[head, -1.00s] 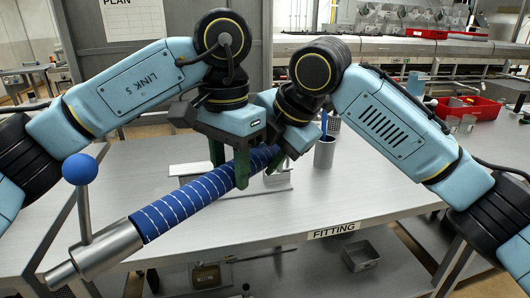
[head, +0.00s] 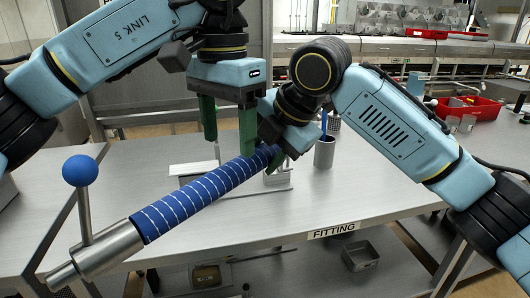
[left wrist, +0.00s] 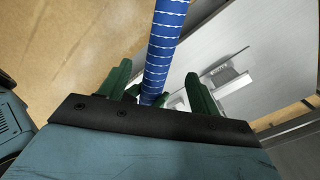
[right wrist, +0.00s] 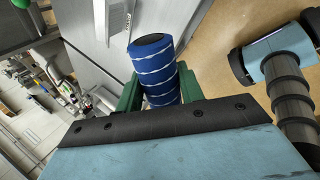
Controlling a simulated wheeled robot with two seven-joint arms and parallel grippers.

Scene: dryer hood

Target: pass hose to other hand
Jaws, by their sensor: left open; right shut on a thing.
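The hose (head: 195,197) is blue with white spiral bands. It slants from a metal end piece with a blue ball lever at the lower left up to my right gripper (head: 283,157). My right gripper is shut on the hose near its upper right end; the right wrist view shows the hose (right wrist: 156,72) between its green fingers. My left gripper (head: 228,140) is open and empty, with its green fingers pointing down just above the hose, left of the right gripper. In the left wrist view the hose (left wrist: 163,45) passes between and beyond the open fingers (left wrist: 160,95).
The steel table (head: 350,195) labelled FITTING lies below. A metal cup (head: 325,152) and a small metal bracket (head: 195,172) stand on it. A red bin (head: 470,108) is at the far right. The table's right half is mostly clear.

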